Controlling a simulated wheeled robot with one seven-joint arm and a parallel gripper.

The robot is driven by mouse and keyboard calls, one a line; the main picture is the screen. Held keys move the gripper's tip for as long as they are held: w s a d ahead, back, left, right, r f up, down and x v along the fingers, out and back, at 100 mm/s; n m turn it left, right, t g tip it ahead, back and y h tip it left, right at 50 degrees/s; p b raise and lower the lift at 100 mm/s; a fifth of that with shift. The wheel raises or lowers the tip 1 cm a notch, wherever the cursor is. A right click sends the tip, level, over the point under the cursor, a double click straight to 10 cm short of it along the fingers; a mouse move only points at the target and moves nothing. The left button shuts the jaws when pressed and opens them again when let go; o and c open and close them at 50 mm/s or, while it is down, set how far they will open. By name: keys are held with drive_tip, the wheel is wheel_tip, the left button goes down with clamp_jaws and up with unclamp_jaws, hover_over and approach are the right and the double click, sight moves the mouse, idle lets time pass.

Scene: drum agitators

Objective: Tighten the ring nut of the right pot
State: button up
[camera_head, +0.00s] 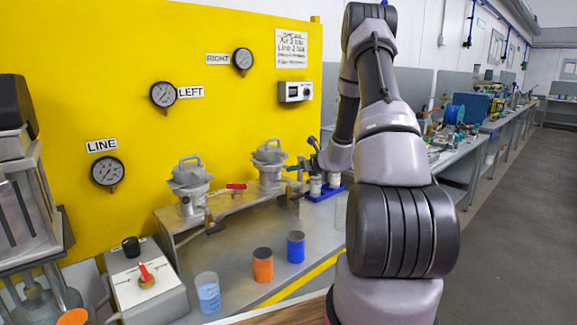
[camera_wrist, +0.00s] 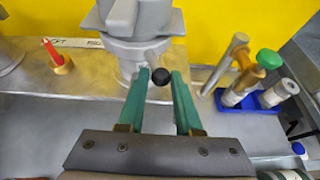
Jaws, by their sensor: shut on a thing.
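The right pot (camera_head: 268,172) is a grey metal vessel with a lifting handle, standing on the raised metal bench. In the wrist view its grey body (camera_wrist: 135,20) fills the top, with a wide round collar (camera_wrist: 138,50), which looks like the ring nut, below it. My gripper (camera_wrist: 161,78) has green fingers on either side of a black ball knob (camera_wrist: 160,77) in front of the collar. It is shut on that knob. In the head view my gripper (camera_head: 288,168) reaches the pot's right side, and the contact is too small to see.
The left pot (camera_head: 190,187) stands on the same bench, with a red valve handle (camera_head: 236,186) between the pots. A blue tray (camera_head: 325,192) with grey cylinders and upright tools is close on the right. Orange (camera_head: 263,266) and blue (camera_head: 296,247) cans stand in front. The yellow panel is behind.

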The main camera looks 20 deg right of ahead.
drive_tip(key=shift+a, duration=0.25)
drive_tip(key=shift+s+a, duration=0.7)
drive_tip(key=shift+a, duration=0.25)
drive_tip(key=shift+s+a, duration=0.25)
drive_tip(key=shift+a, duration=0.35)
drive_tip(key=shift+s+a, duration=0.25)
drive_tip(key=shift+a, duration=0.65)
